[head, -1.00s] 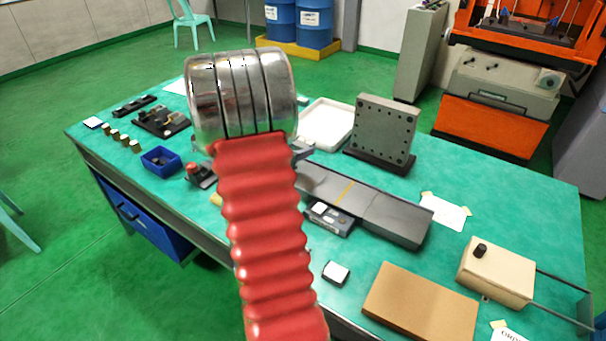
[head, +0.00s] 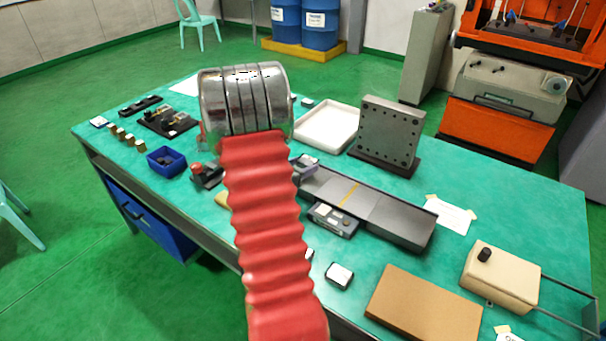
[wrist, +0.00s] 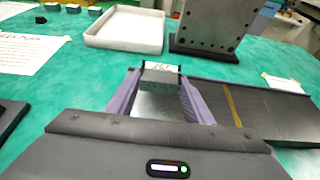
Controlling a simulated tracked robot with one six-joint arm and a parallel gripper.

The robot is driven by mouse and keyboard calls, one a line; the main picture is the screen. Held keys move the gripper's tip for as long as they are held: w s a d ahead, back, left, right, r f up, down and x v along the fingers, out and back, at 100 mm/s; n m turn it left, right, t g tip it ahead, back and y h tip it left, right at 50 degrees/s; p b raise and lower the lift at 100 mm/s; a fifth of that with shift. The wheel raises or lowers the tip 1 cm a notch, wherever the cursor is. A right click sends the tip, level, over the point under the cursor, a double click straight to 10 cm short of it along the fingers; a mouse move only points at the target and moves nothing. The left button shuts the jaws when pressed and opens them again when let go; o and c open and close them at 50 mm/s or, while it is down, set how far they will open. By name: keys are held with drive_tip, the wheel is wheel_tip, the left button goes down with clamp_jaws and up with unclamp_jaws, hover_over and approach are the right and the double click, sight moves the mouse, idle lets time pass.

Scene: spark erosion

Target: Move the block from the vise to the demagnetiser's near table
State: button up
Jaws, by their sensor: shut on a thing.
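In the wrist view my gripper (wrist: 160,90) is shut on a small grey block (wrist: 161,77), held between the tips of its two purple-grey fingers. The long dark demagnetiser (wrist: 265,110) with a yellow stripe lies under and to the right of the fingers. The block is over or just beside its left end; any gap below cannot be told. In the head view the demagnetiser (head: 395,222) runs right from behind my red-sleeved arm. One fingertip of my gripper shows beside the arm; the rest is hidden. I cannot pick out the vise with certainty.
A white tray (head: 327,126) and an upright drilled plate (head: 388,130) stand behind the demagnetiser. A small display box (head: 333,220) sits at its front. A brown board (head: 424,305) and a beige box (head: 500,276) are at right, a blue bin (head: 166,161) at left.

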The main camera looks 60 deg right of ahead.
sight(306, 179)
drive_tip(key=shift+f, duration=1.8)
drive_tip(key=shift+f, duration=0.35)
drive_tip(key=shift+s+a+f, duration=0.1)
drive_tip(key=shift+a+f, duration=0.05)
drive_tip(key=shift+f, duration=0.35)
drive_tip(key=o, duration=1.5)
drive_tip(key=shift+s+f, duration=0.1)
drive_tip(key=shift+f, duration=0.05)
drive_tip(key=shift+s, duration=0.1)
drive_tip(key=shift+r, duration=0.7)
drive_tip(key=v, duration=1.2)
drive_tip(key=shift+w+r, duration=0.25)
drive_tip(key=shift+r, duration=0.05)
